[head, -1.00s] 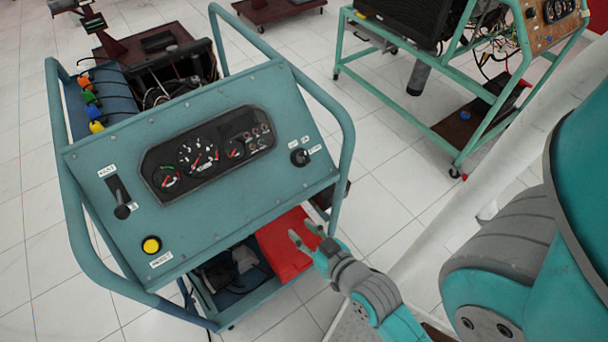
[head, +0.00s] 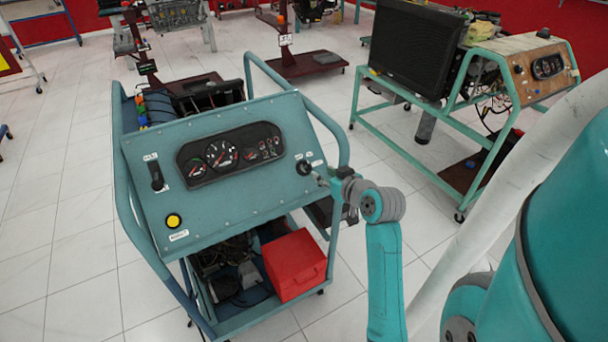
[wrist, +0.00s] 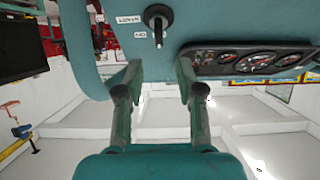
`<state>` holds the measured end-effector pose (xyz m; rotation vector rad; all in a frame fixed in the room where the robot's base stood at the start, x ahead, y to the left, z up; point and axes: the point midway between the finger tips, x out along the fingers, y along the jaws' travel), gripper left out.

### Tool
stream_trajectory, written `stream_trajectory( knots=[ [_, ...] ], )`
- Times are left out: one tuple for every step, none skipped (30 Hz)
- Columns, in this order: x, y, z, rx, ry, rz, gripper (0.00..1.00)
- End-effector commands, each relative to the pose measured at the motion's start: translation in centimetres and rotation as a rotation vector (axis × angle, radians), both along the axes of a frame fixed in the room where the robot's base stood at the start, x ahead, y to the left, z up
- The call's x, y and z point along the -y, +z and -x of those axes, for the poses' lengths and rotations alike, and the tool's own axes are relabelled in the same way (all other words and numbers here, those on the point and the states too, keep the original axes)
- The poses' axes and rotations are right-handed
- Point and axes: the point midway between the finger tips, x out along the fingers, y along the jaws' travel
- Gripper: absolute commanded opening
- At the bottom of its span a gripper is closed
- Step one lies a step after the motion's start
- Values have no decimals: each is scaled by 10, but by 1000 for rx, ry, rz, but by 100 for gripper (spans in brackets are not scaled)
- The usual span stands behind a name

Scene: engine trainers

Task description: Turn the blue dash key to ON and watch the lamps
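The key switch (head: 303,167) is a round dark knob on the right of the teal dash panel (head: 235,185). In the wrist view the black key (wrist: 158,17) stands out from the panel at the top, beside small white labels. My gripper (head: 327,180) is at the panel's right edge in the head view, close to the key. In the wrist view my gripper (wrist: 159,70) is open, its fingers apart and empty, with the key beyond the gap. The gauge cluster (head: 198,170) has small warning lamps (head: 269,148) at its right; I cannot tell if any is lit.
A black lever (head: 156,175) and a yellow button (head: 173,220) are on the panel's left. A red box (head: 296,265) sits on the lower shelf. A teal frame rail (head: 341,140) runs close to my gripper. Another trainer (head: 455,85) stands at right.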

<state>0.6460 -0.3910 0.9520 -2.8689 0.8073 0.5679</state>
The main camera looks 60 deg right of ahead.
Motion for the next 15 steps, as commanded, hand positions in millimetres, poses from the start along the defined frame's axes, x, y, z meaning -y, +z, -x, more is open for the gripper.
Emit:
stream_trajectory(
  knots=[
    [4, 2, 1, -1, -1, 1, 38],
    [5, 3, 0, -2, -1, 2, 38],
    [6, 2, -1, -2, -1, 2, 38],
    [7, 2, -2, -2, 0, 2, 38],
    [9, 1, -4, -2, 0, 2, 38],
    [10, -1, -8, -3, 1, 1, 38],
    [12, -3, -11, -4, 1, 1, 38],
    [14, -4, -14, -4, 1, 1, 38],
    [17, -7, -19, -4, 1, 1, 38],
    [19, -8, -24, -3, 1, 1, 38],
    [22, -11, -28, -3, 2, 1, 38],
    [25, -14, -34, -3, 2, 0, 38],
    [28, -16, -38, -3, 1, 1, 38],
    [31, -18, -42, -3, 1, 1, 38],
    [34, -21, -48, -3, 1, 1, 38]
  ],
)
